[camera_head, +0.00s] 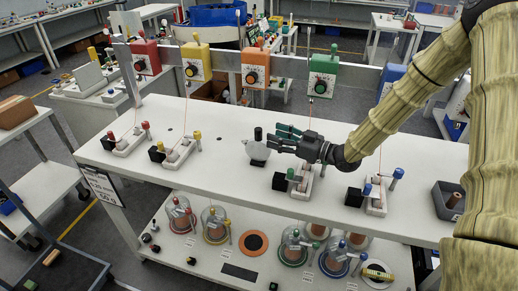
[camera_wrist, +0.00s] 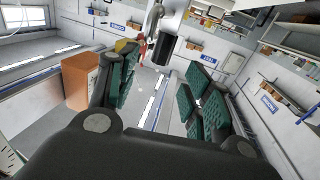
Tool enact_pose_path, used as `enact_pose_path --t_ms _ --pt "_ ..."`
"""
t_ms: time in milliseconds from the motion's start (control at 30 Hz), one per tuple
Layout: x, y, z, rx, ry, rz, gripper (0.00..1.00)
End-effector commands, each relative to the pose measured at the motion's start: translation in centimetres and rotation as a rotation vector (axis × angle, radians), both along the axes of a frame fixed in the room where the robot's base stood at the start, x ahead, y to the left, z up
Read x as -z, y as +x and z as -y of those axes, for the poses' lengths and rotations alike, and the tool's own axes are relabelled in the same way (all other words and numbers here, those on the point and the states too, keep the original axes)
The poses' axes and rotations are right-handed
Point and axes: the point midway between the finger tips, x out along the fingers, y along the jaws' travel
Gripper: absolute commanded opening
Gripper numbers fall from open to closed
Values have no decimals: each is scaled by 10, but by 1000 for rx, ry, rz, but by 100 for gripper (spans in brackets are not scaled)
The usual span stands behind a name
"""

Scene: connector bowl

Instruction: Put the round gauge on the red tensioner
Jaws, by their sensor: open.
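The red tensioner (camera_head: 145,58) is a red box with a dark round dial, hanging at the left end of the grey rail. A grey rounded piece with a short stem on top (camera_head: 258,151), which looks like the round gauge, is at the middle of the white bench. My gripper (camera_head: 276,137) is just right of it, fingers apart and pointing left towards it. I cannot tell whether they touch. In the wrist view my gripper (camera_wrist: 160,85) shows two spread green-padded fingers with nothing held between them. A pale and dark piece (camera_wrist: 170,48) shows beyond the fingertips, partly cut off.
Yellow (camera_head: 196,62), orange (camera_head: 255,68) and green (camera_head: 322,76) tensioners hang along the same rail (camera_head: 225,60). Small clamp stands with coloured knobs line the white bench (camera_head: 225,170). A dark tray (camera_head: 448,200) sits at its right end.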

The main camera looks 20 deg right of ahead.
Motion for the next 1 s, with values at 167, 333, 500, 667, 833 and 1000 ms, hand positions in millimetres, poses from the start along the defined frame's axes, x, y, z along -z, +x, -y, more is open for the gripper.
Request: enact_pose_path --t_ms 167,333,500,667,833,1000 --pt "-2 14 -13 -2 -2 1 49" --pt "-2 18 -18 -2 -1 1 49" --pt "-3 27 -27 -3 -2 2 49" --pt "-3 42 -42 -3 -3 1 49" --pt "-2 52 -51 -1 -2 1 49" --pt "-2 52 -51 -1 -1 1 49"
